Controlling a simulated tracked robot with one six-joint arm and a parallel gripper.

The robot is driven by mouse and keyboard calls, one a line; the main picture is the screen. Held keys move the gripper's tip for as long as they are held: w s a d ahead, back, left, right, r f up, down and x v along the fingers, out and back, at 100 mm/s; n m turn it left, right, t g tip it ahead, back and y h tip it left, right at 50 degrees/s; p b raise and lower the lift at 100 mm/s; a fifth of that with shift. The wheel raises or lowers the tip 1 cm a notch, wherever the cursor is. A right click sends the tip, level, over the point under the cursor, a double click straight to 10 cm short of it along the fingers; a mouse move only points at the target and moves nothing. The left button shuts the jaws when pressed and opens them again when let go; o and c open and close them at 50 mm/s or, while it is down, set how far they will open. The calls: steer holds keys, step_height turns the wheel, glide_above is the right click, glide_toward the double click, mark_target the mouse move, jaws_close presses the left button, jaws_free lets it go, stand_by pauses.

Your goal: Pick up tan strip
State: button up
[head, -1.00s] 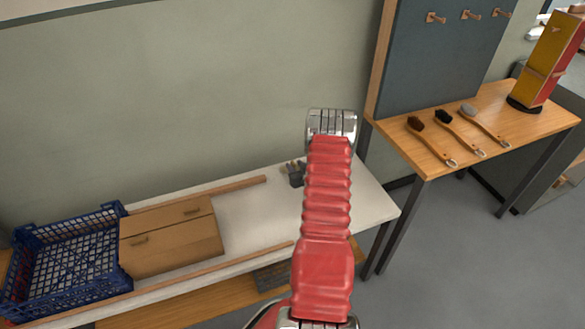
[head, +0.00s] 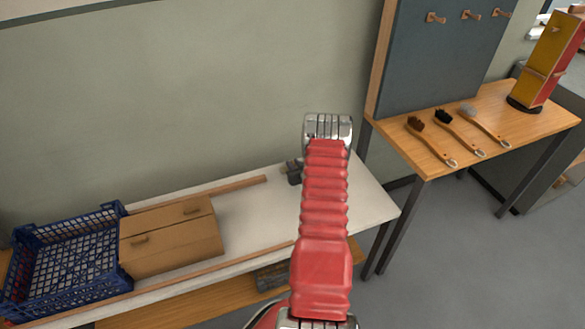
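No tan strip can be told for certain in the head view. Two long thin tan wooden rails lie along the white table, a back rail (head: 225,189) and a front rail (head: 215,266); I cannot tell whether either is the strip meant. My red-sleeved arm rises through the middle and ends in a metal joint. My gripper is not visible, and the table behind the arm is hidden. A small dark grey object (head: 294,171) shows just left of the arm at the table's back; I cannot make out what it is.
A blue mesh crate (head: 122,208) and a closed cardboard box (head: 170,246) stand on the white table (head: 372,205) at left. Several brushes, including a black-bristled one (head: 465,134), lie on a wooden bench (head: 425,158) at right.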

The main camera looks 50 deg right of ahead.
mark_target(294, 164)
jaws_close()
steer(key=shift+r, duration=0.1)
step_height(294, 164, up, 10)
steer(key=shift+f, duration=0.1)
stand_by(0.7)
